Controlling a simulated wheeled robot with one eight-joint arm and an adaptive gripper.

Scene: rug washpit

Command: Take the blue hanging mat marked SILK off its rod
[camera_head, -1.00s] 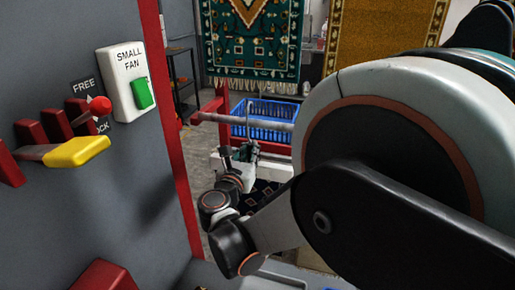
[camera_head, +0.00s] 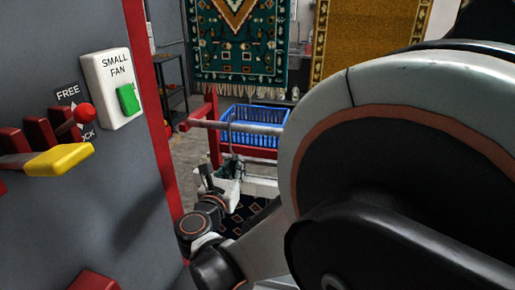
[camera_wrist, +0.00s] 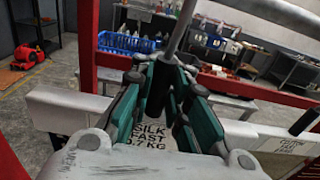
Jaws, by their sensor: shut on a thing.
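My gripper (camera_wrist: 165,62) has teal-padded fingers closed around the lower end of a grey metal hanger stem (camera_wrist: 181,30). In the head view my gripper (camera_head: 231,167) is small and sits just below the grey rod (camera_head: 240,127), with the stem rising toward it. A white label reading SILK FAST 0.7 KG (camera_wrist: 150,138) shows below and between the fingers in the wrist view. A dark blue patterned mat (camera_head: 250,213) hangs low beside my gripper, partly hidden by my arm. I cannot tell whether the stem's hook still rests on the rod.
A red frame (camera_head: 213,150) carries the rod. A blue basket (camera_head: 252,119) stands behind it. A second label, apparently COTTON (camera_wrist: 285,145), is at right. A grey panel with a yellow lever (camera_head: 58,160) and green switch (camera_head: 128,99) stands close at left.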

